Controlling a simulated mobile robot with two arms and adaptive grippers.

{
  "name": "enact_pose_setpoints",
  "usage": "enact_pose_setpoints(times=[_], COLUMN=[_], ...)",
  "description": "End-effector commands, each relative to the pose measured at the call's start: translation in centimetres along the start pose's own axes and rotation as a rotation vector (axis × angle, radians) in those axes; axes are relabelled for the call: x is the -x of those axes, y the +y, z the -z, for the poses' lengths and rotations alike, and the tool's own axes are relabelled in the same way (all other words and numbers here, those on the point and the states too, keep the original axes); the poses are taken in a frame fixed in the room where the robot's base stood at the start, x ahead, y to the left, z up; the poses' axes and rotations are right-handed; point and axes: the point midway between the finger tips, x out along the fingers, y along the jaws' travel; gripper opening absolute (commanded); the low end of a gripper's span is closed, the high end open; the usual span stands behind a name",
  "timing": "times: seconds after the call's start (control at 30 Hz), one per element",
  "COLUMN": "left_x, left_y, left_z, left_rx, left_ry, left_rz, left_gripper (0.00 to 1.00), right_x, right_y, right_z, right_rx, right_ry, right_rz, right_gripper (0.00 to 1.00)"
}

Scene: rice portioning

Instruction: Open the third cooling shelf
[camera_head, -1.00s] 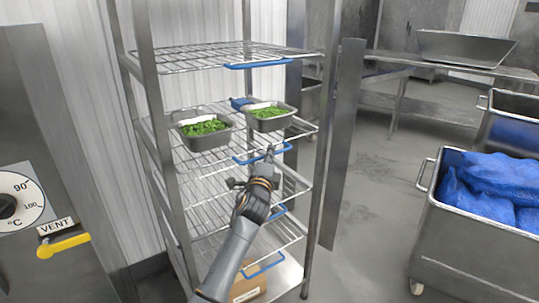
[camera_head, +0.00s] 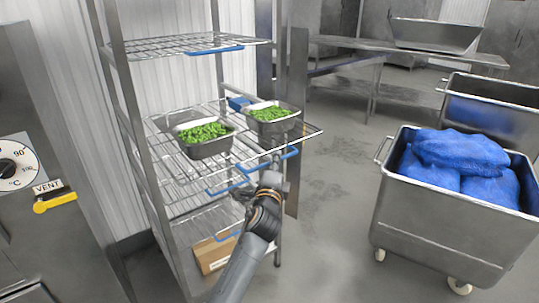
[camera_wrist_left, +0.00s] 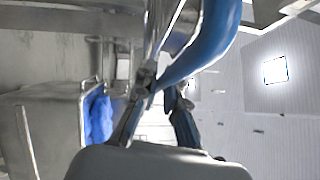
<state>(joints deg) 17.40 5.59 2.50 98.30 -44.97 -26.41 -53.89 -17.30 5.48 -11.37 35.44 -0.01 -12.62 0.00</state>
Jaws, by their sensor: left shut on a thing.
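My left gripper (camera_head: 272,168) is shut on the blue handle (camera_head: 290,153) of the wire shelf (camera_head: 308,132) that carries two metal trays. This shelf sticks out in front of the rack frame. In the left wrist view, the blue handle (camera_wrist_left: 210,45) runs between the fingers of my left gripper (camera_wrist_left: 163,88). The left tray (camera_head: 205,148) and right tray (camera_head: 273,127) hold green food and stand upright on the shelf. My right gripper is not in view.
Another wire shelf (camera_head: 185,45) is above, and a lower shelf has a blue handle (camera_head: 228,188). A cardboard box (camera_head: 212,256) sits at the rack's bottom. A metal cart (camera_head: 440,218) with blue sacks stands to the right, with clear floor between.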

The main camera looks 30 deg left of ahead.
Motion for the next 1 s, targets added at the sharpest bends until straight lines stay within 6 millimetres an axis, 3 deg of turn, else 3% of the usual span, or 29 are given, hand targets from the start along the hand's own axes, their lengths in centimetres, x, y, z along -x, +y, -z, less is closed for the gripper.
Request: enact_pose_setpoints(times=[0.2, 0.4, 0.9, 0.93, 1.0], left_x=[2.4, 3.6, 4.0, 4.0, 4.0], left_y=[-0.7, -1.0, -1.2, -1.2, -1.2], left_z=[2.4, 3.6, 4.0, 4.0, 4.0], left_rx=[0.002, 0.001, 0.000, 0.000, 0.000], left_ry=[0.002, 0.000, 0.000, 0.000, 0.000], left_rz=[0.001, 0.001, 0.002, 0.002, 0.002], left_gripper=[0.00, 0.00, 0.00, 0.16, 0.30], right_x=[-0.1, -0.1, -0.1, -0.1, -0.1], right_y=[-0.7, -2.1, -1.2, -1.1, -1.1], right_z=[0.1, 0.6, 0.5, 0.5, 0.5], right_rx=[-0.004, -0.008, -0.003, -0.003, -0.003], right_ry=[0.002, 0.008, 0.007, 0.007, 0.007], right_rz=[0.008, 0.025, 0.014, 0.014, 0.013], right_gripper=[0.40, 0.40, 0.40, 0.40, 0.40])
